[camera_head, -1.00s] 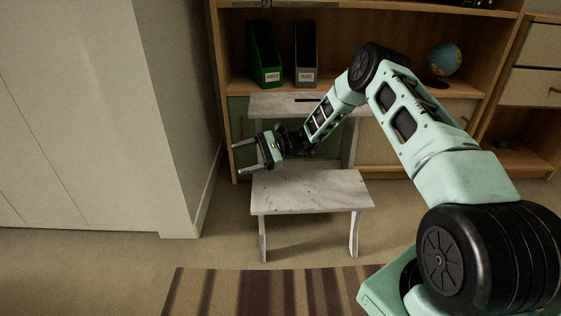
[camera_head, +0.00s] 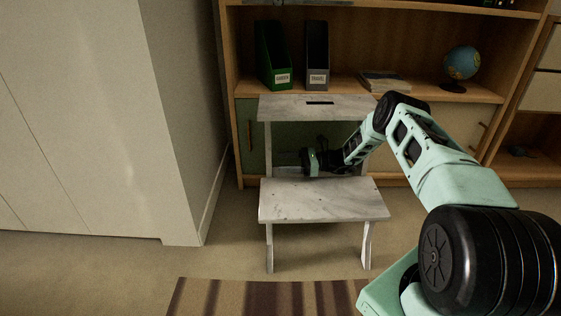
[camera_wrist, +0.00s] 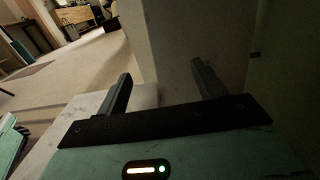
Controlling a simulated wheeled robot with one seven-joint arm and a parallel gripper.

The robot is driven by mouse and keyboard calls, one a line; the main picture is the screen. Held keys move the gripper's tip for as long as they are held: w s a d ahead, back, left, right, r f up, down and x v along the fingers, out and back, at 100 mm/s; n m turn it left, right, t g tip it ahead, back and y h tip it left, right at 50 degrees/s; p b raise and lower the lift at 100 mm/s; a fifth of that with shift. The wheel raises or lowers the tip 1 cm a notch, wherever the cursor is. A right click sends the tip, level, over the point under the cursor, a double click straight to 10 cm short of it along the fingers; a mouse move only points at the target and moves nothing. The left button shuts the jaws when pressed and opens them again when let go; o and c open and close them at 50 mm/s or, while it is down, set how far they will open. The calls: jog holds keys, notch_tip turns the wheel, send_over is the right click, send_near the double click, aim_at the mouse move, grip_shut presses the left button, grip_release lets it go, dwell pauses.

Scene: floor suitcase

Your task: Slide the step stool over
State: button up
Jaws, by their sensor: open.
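The step stool (camera_head: 325,203) is pale, scuffed and two-stepped. It stands upright on the carpet in front of the bookcase, its upper step (camera_head: 340,112) having a dark slot. My gripper (camera_head: 306,161) reaches in from the right between the upper and lower steps, pointing left. Its fingertips are hard to make out there. In the wrist view my gripper (camera_wrist: 161,72) is open, its two fingers apart. A pale step surface (camera_wrist: 80,108) shows below.
The bookcase (camera_head: 400,28) behind holds a green file box (camera_head: 273,58), a grey file box (camera_head: 317,55), papers (camera_head: 385,82) and a globe (camera_head: 461,63). A pale cabinet (camera_head: 85,120) stands left, with bare carpet (camera_head: 232,225) between. A striped rug (camera_head: 265,297) lies in front.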

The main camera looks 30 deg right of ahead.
aim_at(270, 161)
jog(key=shift+w+d+f+m, duration=0.35)
jog(key=shift+w+d+m, duration=0.15)
jog(key=shift+w+d, duration=0.1)
jog(key=shift+a, duration=0.1)
jog(key=b+x, duration=0.3)
jog(key=x, duration=0.3)
jog(key=shift+f, duration=0.1)
jog(key=shift+w+a+b, duration=0.35)
jog(key=shift+a+b, duration=0.05)
jog(key=shift+a, duration=0.15)
jog(key=shift+c, duration=0.3)
grip_shut()
